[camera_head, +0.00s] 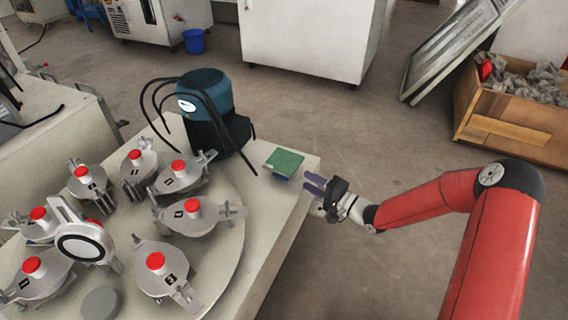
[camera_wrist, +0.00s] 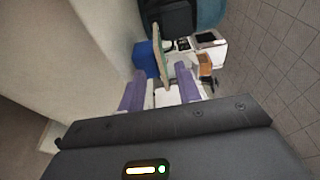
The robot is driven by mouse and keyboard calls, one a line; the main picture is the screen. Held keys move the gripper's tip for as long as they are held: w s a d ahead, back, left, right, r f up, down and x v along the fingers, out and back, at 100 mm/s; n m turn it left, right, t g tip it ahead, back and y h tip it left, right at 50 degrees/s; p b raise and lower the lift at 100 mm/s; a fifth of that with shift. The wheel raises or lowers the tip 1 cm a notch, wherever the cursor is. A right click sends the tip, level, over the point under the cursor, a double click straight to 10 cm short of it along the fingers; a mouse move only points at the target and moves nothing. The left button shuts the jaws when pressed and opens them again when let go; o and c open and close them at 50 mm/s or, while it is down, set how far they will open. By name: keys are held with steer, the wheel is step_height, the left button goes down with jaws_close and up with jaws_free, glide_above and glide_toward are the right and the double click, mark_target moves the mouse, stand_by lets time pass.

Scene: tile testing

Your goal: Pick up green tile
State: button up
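The green tile (camera_head: 284,160) is a flat square near the right corner of the light table (camera_head: 262,226). It appears slightly raised over a small bluish support that it mostly hides. My gripper (camera_head: 308,182) is just right of the tile, at the table's edge, with its purple fingers pointing towards it. In the wrist view the fingers are spread apart and my gripper (camera_wrist: 161,80) is open. There the tile (camera_wrist: 160,58) shows nearly edge-on, lined up with the gap between the fingers. A blue block (camera_wrist: 145,60) is beside it. Whether the fingertips overlap the tile is unclear.
A teal and black machine (camera_head: 208,105) with black cables stands behind the tile to the left. A round platform with several red-knobbed metal pots (camera_head: 195,212) fills the table's left. A wooden crate (camera_head: 515,118) and a leaning panel (camera_head: 450,50) are at right. Floor right of the table is open.

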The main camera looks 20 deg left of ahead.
mark_target(293, 174)
steer(key=x, duration=0.4)
steer(key=shift+a+f+b, duration=0.1)
steer(key=shift+a+b, duration=0.2)
steer(key=shift+a, duration=0.1)
jaws_close()
